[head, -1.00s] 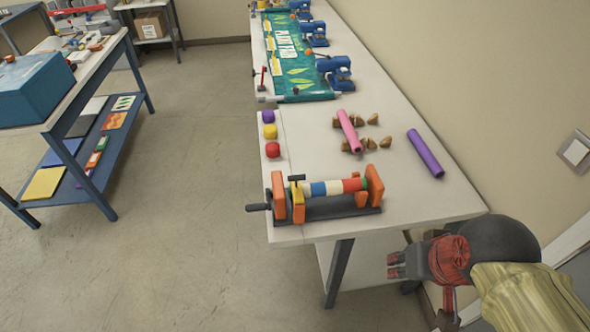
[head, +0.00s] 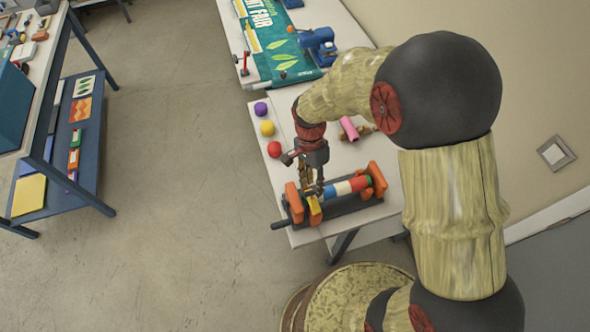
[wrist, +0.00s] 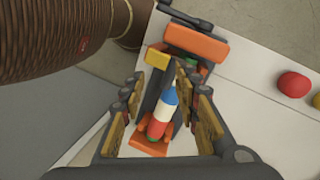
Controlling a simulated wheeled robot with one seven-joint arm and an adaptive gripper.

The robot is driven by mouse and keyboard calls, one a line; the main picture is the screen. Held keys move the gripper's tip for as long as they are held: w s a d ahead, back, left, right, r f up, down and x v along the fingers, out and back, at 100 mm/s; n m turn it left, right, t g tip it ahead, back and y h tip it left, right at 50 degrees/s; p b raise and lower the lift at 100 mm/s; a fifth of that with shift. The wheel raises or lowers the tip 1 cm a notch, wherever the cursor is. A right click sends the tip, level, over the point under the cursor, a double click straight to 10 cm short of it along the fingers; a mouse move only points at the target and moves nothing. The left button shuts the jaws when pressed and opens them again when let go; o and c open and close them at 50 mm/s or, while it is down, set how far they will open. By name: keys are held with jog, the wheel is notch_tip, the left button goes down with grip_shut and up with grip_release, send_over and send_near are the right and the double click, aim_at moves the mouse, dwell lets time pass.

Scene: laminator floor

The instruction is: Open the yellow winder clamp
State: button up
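The winder (head: 345,203) stands on the near end of the long white table, with orange end blocks and a striped roll (head: 343,188) in blue, white, red and green. The yellow clamp (head: 314,211) is at the left end of the roll, beside the left orange block. It also shows in the wrist view (wrist: 157,57), just beyond the fingertips. My gripper (head: 314,190) points down over the left part of the winder, close to the clamp. In the wrist view my gripper (wrist: 157,78) is open, its fingers apart with the roll seen between them. Contact with the clamp cannot be told.
Purple, yellow and red balls (head: 274,149) lie along the table's left edge. A pink roll (head: 349,129) lies behind my gripper. A green banner (head: 275,50) and a blue machine (head: 318,45) are farther back. A blue shelf (head: 70,165) stands left across clear floor.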

aim_at(311, 191)
jog(key=shift+w+a+f+m, duration=0.1)
jog(key=shift+f+m, duration=1)
jog(key=shift+f, duration=0.65)
jog(key=shift+w+a+f+m, duration=0.1)
jog(key=shift+f+m, duration=1)
jog(key=shift+f, duration=0.6)
jog(key=shift+c, duration=0.9)
grip_shut()
